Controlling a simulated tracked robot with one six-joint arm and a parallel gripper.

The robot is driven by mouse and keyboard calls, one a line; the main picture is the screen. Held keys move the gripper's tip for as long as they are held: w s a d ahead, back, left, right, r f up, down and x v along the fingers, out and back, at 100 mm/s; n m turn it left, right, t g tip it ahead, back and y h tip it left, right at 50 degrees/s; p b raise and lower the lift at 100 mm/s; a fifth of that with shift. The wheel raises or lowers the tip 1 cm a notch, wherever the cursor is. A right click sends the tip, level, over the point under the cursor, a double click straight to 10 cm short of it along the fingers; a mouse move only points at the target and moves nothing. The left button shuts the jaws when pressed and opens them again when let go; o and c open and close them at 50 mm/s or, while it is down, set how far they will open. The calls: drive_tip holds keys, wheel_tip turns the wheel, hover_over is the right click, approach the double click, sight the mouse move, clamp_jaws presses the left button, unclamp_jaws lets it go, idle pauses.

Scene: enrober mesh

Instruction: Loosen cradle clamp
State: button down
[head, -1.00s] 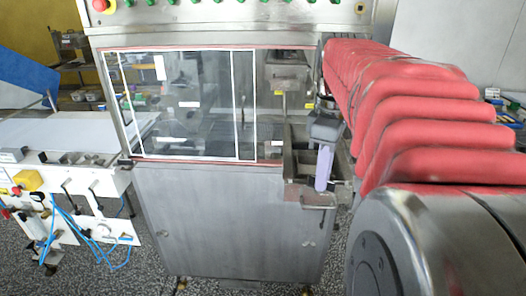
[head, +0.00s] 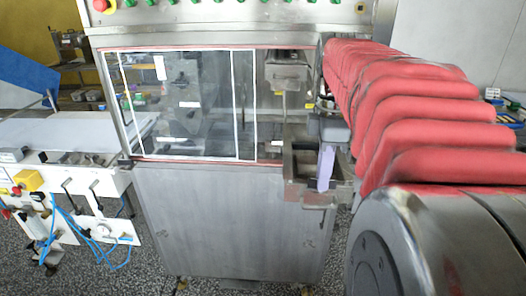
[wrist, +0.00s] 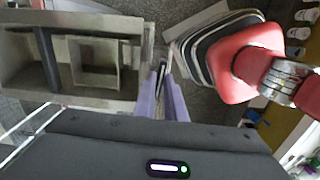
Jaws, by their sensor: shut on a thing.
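The metal cradle (head: 295,197) is an open steel box on the right front of the machine. In the wrist view the cradle (wrist: 137,58) is at upper left, with inner compartments. My gripper (head: 325,185) has pale purple fingers and points down at the cradle's right part. In the wrist view my gripper (wrist: 162,84) is just right of the cradle's end wall. Its fingers are shut on a thin dark upright piece (wrist: 161,70), which appears to be the cradle clamp's handle. Most of the clamp is hidden by the fingers and the cradle wall.
The machine has a large framed window (head: 180,105) and a plain steel front (head: 225,220). A white conveyor (head: 60,135) with valves and blue hoses stands at left. Green buttons and a red knob (head: 100,5) line the top. Speckled floor lies in front.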

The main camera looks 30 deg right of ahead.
drive_tip(key=shift+n, duration=0.3)
drive_tip(key=c, duration=1.8)
unclamp_jaws()
drive_tip(key=shift+c, duration=0.2)
drive_tip(key=shift+r, duration=0.1)
wheel_tip(320, 180, up, 14)
drive_tip(key=shift+f, duration=0.25)
drive_tip(key=s+a+f+m+t, duration=0.1)
drive_tip(key=a+f+m, duration=0.4)
drive_tip(key=a+f, duration=0.6)
drive_tip(key=s+a+f+m+t, duration=0.2)
drive_tip(key=a+f+m+t, duration=0.2)
drive_tip(key=a+f, duration=0.7)
drive_tip(key=shift+s+a+f+m+t, duration=0.35)
drive_tip(key=shift+f+m, duration=0.55)
drive_tip(key=shift+m, duration=0.3)
